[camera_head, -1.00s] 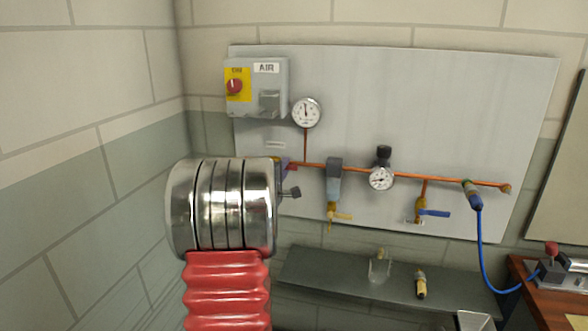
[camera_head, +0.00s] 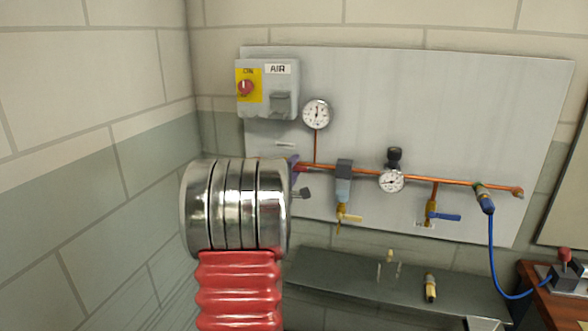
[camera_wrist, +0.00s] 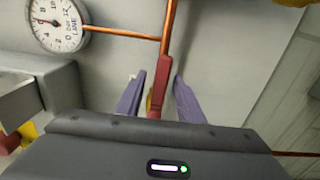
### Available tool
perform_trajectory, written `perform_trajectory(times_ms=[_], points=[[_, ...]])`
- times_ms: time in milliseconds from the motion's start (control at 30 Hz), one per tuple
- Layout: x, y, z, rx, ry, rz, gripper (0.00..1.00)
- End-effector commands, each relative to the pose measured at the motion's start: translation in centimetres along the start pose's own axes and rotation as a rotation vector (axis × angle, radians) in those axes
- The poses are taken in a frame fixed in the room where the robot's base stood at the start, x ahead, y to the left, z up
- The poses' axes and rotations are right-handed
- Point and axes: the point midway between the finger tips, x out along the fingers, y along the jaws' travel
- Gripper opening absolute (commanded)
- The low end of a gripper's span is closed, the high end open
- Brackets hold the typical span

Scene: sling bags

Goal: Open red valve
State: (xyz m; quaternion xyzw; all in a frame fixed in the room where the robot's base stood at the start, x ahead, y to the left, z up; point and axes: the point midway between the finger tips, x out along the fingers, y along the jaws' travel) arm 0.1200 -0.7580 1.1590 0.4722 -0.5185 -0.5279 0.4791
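The red valve's lever (camera_wrist: 162,85) lies along the copper pipe in the wrist view, with a bit of brass beside it. My gripper (camera_wrist: 157,79) has its two purple fingers on either side of the lever, with gaps showing, so it is open around the lever and not clamped. In the head view my metal and red arm hides most of the gripper and valve. Only a bit of a purple finger (camera_head: 293,163) shows at the left end of the pipe.
The grey wall board (camera_head: 440,100) carries a switch box (camera_head: 267,88), a round gauge (camera_head: 316,113), another gauge (camera_head: 391,181), a yellow-handled tap (camera_head: 343,215) and a blue-handled valve (camera_head: 438,215). A dark shelf (camera_head: 350,275) is below. A blue hose (camera_head: 491,250) hangs at right.

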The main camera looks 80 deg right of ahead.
Motion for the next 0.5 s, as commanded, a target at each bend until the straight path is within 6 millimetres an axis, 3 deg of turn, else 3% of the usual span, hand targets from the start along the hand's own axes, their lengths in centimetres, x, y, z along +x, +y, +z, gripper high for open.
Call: perform_trajectory(times_ms=[267,500], points=[[-0.7,0.1,0.0,0.001,0.000,0.001,0.34],[-3.5,0.1,-0.1,0.001,0.002,0.002,0.34]])
